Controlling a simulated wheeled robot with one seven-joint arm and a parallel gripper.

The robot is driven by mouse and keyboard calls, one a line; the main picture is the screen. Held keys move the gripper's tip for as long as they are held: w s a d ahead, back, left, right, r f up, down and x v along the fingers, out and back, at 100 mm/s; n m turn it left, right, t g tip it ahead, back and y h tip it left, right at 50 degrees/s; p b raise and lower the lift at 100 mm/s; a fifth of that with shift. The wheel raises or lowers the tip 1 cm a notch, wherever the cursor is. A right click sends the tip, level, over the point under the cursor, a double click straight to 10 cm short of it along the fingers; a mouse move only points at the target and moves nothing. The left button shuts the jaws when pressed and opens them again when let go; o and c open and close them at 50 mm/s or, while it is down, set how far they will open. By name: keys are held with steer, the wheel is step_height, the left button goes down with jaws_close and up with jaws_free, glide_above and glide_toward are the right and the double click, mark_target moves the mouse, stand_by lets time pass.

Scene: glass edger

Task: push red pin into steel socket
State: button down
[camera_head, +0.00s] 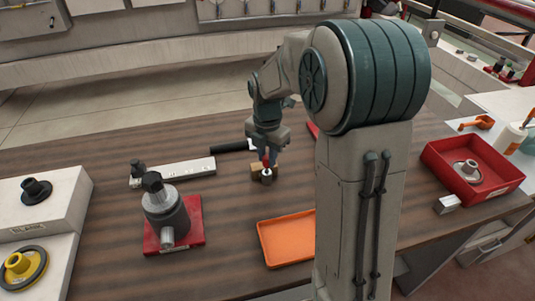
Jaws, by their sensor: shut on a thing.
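My gripper (266,151) points down over the middle of the wooden table and is shut on the red pin (266,159), whose upper part shows small and red between the fingertips. Right below the pin is a small grey cylinder that looks like the steel socket (266,176). It stands at a tan block (255,168). The pin lines up with the socket in this view. I cannot tell whether the pin's lower end is inside it or only above it.
A grey cylinder fixture on a red base (192,238) and a steel bar (189,170) lie left. An orange tray (266,252) is in front, partly behind my arm. A red bin (508,183) stands right. Bare tabletop (105,222) shows at left.

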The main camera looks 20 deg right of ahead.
steer(key=shift+f+b, duration=0.85)
steer(key=shift+f, duration=0.45)
steer(key=c, duration=1.2)
jaws_free()
steer(key=shift+o, duration=0.2)
step_height(320, 180, up, 14)
steer(key=shift+f, duration=0.1)
